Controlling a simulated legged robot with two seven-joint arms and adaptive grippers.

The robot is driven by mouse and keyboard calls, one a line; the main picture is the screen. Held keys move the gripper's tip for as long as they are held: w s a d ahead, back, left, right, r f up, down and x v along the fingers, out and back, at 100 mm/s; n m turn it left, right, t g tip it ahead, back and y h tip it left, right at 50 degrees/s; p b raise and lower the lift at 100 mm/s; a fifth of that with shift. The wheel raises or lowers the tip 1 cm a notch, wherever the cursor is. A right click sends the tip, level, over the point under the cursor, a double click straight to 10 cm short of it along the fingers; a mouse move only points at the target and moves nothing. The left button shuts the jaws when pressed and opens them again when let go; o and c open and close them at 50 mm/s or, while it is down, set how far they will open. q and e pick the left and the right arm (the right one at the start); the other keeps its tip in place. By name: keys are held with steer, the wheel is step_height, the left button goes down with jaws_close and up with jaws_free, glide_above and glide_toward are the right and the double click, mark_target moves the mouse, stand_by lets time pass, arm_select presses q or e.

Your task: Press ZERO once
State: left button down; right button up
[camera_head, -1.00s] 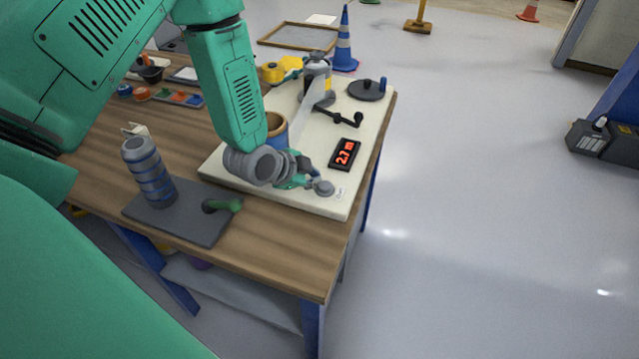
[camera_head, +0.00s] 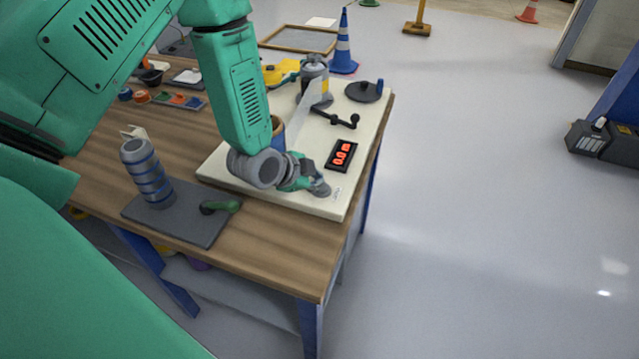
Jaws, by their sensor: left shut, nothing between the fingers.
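The cream winding board (camera_head: 215,165) lies on the wooden bench. Its black display (camera_head: 341,155) shows red digits that read 0.0 m. My left gripper (camera_head: 318,187) is shut and empty, with its tips pointing down at the front right of the board. The tips are at the round grey button seen there, beside a small label (camera_head: 337,193) too small to read. The fingers cover most of the button, so I cannot tell whether it is pressed in. My right gripper is out of view.
The board also carries a crank (camera_head: 338,118), a grey roller post (camera_head: 314,80) and a dark disc (camera_head: 364,91). A banded cylinder (camera_head: 147,172) stands on a grey plate with a green-handled tool (camera_head: 222,206). A blue cone (camera_head: 343,45) stands behind.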

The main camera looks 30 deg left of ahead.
mark_target(326, 189)
arm_select(q)
steer(key=d+r, duration=0.1)
steer(key=d+p, duration=0.1)
steer(key=shift+d+r, duration=0.35)
steer(key=shift+r, duration=0.05)
steer(key=shift+a+f, duration=0.2)
steer(key=shift+a, duration=0.6)
steer(key=shift+r, duration=0.2)
steer(key=r+p, duration=0.1)
steer(key=r, duration=0.1)
steer(key=d+r+p, duration=0.1)
steer(key=r+p, duration=0.1)
steer(key=shift+d+r+p, duration=0.2)
steer(key=shift+r+p, duration=0.05)
steer(key=shift+p, duration=0.05)
steer(key=shift+r, duration=0.25)
steer(key=shift+a+f, duration=0.25)
steer(key=shift+a, duration=0.4)
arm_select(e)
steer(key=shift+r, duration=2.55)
arm_select(q)
steer(key=shift+d+r, duration=0.15)
steer(key=shift+d, duration=0.35)
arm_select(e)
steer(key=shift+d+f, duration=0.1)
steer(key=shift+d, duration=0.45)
